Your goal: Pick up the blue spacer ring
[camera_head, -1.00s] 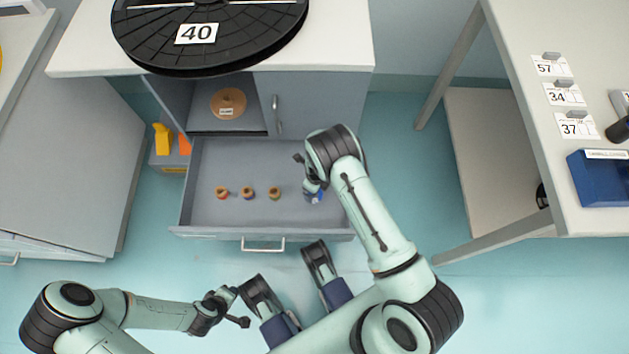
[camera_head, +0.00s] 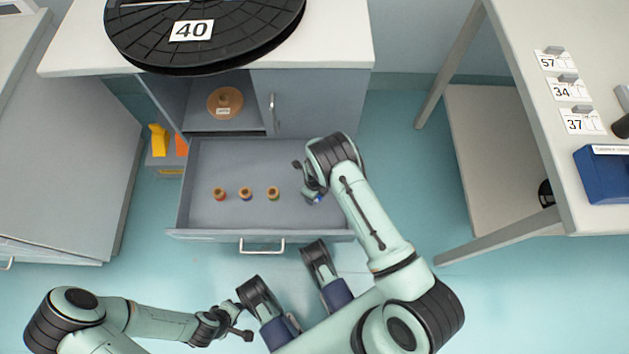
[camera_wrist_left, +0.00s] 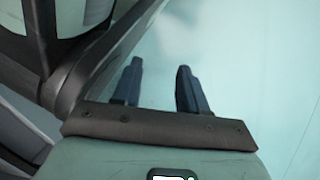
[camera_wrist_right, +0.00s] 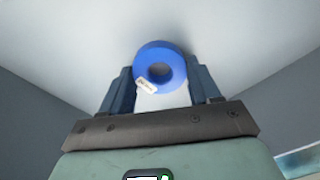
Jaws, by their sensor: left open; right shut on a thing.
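The blue spacer ring (camera_wrist_right: 180,70) is between the two fingers of my right gripper (camera_wrist_right: 162,84) in the right wrist view, a white label on its face. The gripper is shut on it. In the head view my right gripper (camera_head: 316,193) is over the right part of the open drawer, with only a bit of blue showing beneath it. How far the ring is above the drawer floor I cannot tell. My left gripper (camera_head: 238,328) is open and empty, away from the drawer; its spread fingers (camera_wrist_left: 160,88) show in the left wrist view.
The open grey drawer (camera_head: 205,224) also holds several small spools (camera_head: 245,194) in a row left of my right gripper. Above it stands a cabinet with a large black reel (camera_head: 205,50) on top. A table with a blue bin (camera_head: 604,178) stands at the right.

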